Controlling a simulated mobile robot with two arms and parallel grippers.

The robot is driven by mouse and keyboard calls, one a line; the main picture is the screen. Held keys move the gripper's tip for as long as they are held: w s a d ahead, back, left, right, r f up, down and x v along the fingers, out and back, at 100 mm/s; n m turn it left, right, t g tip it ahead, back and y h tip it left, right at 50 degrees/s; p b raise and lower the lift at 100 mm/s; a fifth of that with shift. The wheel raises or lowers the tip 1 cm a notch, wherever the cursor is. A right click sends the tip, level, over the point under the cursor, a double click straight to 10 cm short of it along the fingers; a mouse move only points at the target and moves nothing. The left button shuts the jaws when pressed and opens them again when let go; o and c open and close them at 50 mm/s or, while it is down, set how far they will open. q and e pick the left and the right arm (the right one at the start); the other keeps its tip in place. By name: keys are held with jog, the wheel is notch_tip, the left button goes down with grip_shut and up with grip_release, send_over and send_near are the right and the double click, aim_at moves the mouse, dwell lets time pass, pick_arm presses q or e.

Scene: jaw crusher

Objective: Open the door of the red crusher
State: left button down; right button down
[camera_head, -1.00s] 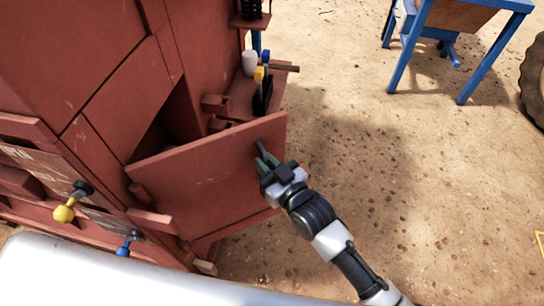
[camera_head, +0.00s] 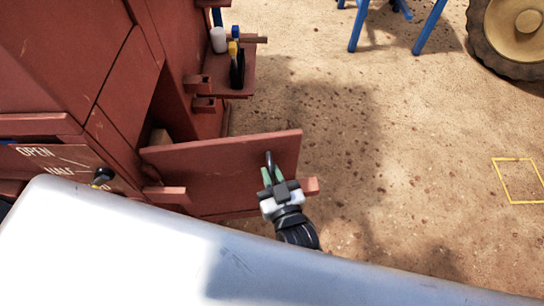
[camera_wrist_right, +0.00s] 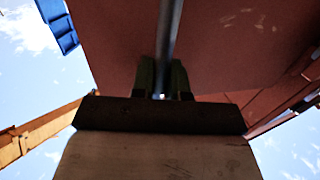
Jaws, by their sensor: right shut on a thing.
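The red crusher (camera_head: 62,52) fills the left of the head view. Its red door (camera_head: 215,162) stands swung out from the body, with a dark gap behind its left part. A dark bar handle (camera_head: 269,160) is on the door near its right end. My right gripper (camera_head: 272,177) is shut on the handle, its green fingers at the bar. In the right wrist view the fingers (camera_wrist_right: 163,80) close around the handle (camera_wrist_right: 167,32), with the door (camera_wrist_right: 220,45) behind. My left gripper is not in view.
A small red shelf (camera_head: 240,82) on the crusher holds a white cup (camera_head: 218,40) and tools. A black-knobbed lever (camera_head: 103,176) sits by the OPEN and HALF marks. Blue legs (camera_head: 428,28) and a large wheel (camera_head: 515,30) stand at the back.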

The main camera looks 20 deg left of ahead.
jog(key=s+p, duration=0.3)
jog(key=s, duration=0.5)
jog(key=shift+s+d, duration=0.15)
jog(key=shift+d, duration=0.2)
jog(key=c, duration=1.2)
grip_release()
jog(key=shift+o, duration=0.2)
jog(key=v, duration=1)
jog(key=shift+s, duration=0.45)
